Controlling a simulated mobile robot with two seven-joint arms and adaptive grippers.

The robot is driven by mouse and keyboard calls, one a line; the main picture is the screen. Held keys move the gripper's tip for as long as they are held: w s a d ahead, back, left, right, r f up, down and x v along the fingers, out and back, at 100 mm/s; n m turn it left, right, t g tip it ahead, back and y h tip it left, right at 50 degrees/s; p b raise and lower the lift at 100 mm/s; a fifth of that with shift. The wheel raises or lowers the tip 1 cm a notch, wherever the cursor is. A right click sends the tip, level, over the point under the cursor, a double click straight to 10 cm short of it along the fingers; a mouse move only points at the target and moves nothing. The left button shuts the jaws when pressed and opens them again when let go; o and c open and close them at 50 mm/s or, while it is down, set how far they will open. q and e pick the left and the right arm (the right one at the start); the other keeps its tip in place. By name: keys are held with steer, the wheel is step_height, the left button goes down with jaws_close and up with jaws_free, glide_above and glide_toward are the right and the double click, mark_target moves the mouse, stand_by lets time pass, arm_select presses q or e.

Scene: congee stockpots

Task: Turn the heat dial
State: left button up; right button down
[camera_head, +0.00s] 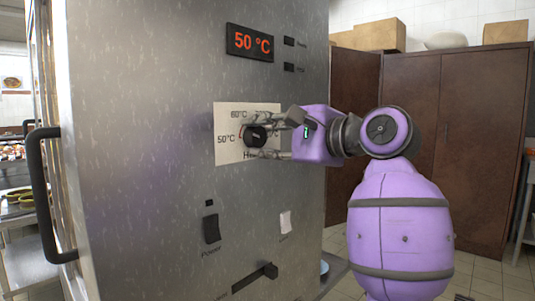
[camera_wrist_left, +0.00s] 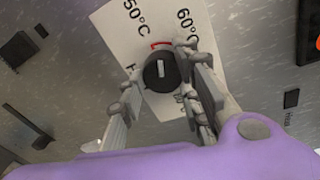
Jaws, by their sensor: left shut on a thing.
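The heat dial (camera_head: 256,135) is a round black knob on a white label plate (camera_head: 229,150) on the steel front panel. In the left wrist view, the dial (camera_wrist_left: 160,73) has a pale pointer line, with a short red arc beside it. The label there shows 50°C and 60°C, partly covered by my fingers. My left gripper (camera_head: 268,138) reaches in from the right and is shut on the dial, with one finger on each side in the left wrist view (camera_wrist_left: 161,70). The display (camera_head: 249,42) above reads 50 °C in red. My right gripper is in neither view.
A black Power switch (camera_head: 211,229), a white switch (camera_head: 285,222) and a black lever (camera_head: 256,279) sit below the dial. A long black handle (camera_head: 45,195) stands out at the left. Brown cabinets (camera_head: 482,140) stand behind at the right.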

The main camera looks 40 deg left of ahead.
arm_select(q)
steer(key=shift+f+n+b, duration=0.35)
steer(key=shift+f+n, duration=0.05)
steer(key=shift+f, duration=0.25)
steer(key=shift+n+b, duration=0.85)
steer(key=shift+n, duration=0.15)
steer(key=shift+r+n+t+b, duration=0.1)
steer(key=shift+n+t+b, duration=0.2)
steer(key=shift+n+b, duration=0.1)
steer(key=shift+o, duration=0.2)
steer(key=shift+r+n, duration=0.15)
steer(key=shift+n, duration=0.25)
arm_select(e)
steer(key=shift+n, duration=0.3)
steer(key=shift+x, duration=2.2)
arm_select(q)
steer(key=shift+c, duration=0.2)
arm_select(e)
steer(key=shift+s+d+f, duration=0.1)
arm_select(q)
steer(key=o, duration=1.1)
steer(key=shift+w, duration=0.1)
steer(key=shift+c, duration=0.2)
steer(key=shift+r, duration=0.1)
